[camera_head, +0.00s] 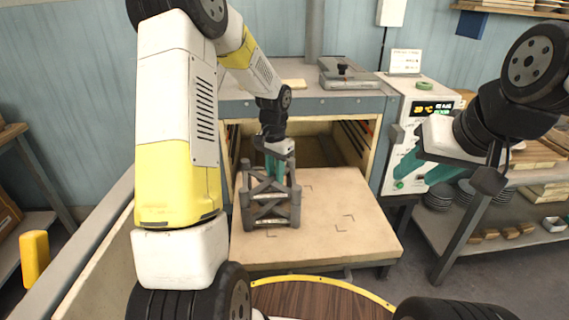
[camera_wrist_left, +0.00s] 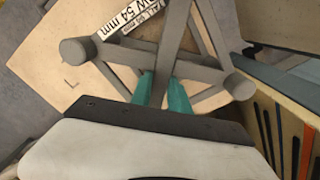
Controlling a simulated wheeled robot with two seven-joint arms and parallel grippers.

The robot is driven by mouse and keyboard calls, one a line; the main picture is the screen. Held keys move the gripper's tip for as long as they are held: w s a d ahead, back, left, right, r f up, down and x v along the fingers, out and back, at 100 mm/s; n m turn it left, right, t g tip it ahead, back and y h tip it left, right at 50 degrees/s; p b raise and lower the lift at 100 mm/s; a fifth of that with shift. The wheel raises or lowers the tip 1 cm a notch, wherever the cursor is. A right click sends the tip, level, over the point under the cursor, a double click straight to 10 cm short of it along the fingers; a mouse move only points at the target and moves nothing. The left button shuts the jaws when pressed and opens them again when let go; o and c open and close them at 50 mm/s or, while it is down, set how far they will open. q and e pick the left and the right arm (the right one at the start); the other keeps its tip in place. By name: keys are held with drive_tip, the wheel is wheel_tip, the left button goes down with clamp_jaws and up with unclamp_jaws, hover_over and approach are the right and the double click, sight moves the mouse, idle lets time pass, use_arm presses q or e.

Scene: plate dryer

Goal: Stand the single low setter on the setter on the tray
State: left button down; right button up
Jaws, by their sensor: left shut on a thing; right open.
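A grey setter frame (camera_head: 272,182) with crossed bars and round corner posts is at the left of the beige tray (camera_head: 355,240). My left gripper (camera_head: 276,165) comes down from above and is shut on its crossed bars. In the left wrist view, its teal fingertips (camera_wrist_left: 164,92) are at the crossing of the held setter (camera_wrist_left: 172,45), which has a "54 mm" label. Bars and posts show at two levels in the head view, one over the other; I cannot tell whether the two levels touch. My right gripper (camera_head: 425,168) is open and empty at the right.
The tray lies in front of the open dryer chamber (camera_head: 323,145) and has corner marks on bare surface to the right. The control panel (camera_head: 425,110) stands behind my right gripper. A shelf with plates (camera_head: 440,197) is at the right. A round wooden top (camera_head: 320,300) is in front.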

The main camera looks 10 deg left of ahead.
use_arm(q)
drive_tip(key=c, duration=1.3)
unclamp_jaws()
drive_tip(key=shift+o, duration=0.2)
wheel_tip(320, 180, up, 13)
drive_tip(key=s+r+n+t, duration=0.2)
drive_tip(key=s+r+t, duration=0.1)
drive_tip(key=s+r, duration=0.6)
drive_tip(key=s+d+n+t+h, duration=0.2)
drive_tip(key=s+n+t, duration=0.1)
drive_tip(key=s, duration=1.2)
drive_tip(key=shift+s, duration=0.15)
drive_tip(key=shift+d, duration=0.1)
